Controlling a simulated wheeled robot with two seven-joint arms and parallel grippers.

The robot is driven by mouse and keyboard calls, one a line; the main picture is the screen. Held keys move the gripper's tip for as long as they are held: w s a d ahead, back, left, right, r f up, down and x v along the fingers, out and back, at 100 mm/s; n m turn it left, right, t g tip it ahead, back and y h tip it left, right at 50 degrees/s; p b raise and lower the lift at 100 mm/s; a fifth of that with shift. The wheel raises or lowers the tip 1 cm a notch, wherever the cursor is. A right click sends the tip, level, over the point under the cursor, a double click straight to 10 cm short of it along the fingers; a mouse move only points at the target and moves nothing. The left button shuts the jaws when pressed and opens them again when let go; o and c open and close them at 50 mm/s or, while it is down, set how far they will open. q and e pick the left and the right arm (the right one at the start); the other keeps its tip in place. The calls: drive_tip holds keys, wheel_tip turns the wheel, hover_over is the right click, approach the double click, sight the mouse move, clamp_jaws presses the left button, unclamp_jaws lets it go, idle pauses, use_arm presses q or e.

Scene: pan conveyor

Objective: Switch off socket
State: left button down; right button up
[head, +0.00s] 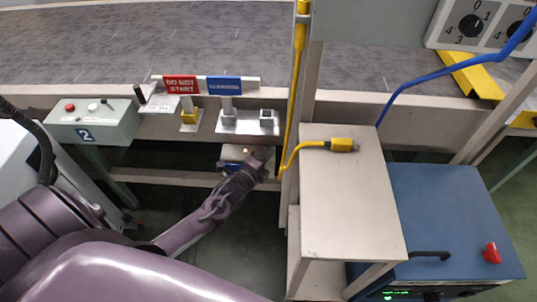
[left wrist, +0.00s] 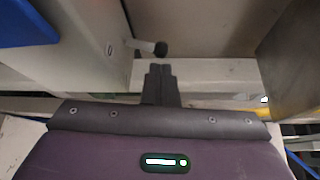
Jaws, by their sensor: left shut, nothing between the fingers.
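The socket (head: 232,152) is a small pale box with a blue lower part and a small lit orange lamp, mounted below the conveyor edge in the head view. My left gripper (head: 264,156) is at its right side and partly hides it. In the left wrist view, the socket's grey side (left wrist: 85,35) and blue part (left wrist: 22,22) fill the upper left. A short lever with a black knob (left wrist: 152,47) sticks out from that side. My left gripper (left wrist: 160,70) is shut and empty, its tips just below the knob. I cannot tell whether they touch. My right gripper is not in view.
A beige cabinet (head: 345,200) stands right of the gripper, with a yellow plug (head: 343,145) on top. A yellow cable runs up the post beside it. A control box marked 2 (head: 95,125) is at left. A blue unit (head: 450,215) stands at right.

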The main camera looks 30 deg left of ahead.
use_arm(q)
drive_tip(key=shift+a, duration=0.1)
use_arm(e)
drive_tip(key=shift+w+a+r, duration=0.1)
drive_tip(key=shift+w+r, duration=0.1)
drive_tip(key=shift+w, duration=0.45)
use_arm(q)
drive_tip(key=shift+s+a+n+t+b, duration=0.1)
drive_tip(key=shift+n+t+b, duration=0.3)
drive_tip(key=shift+n, duration=0.1)
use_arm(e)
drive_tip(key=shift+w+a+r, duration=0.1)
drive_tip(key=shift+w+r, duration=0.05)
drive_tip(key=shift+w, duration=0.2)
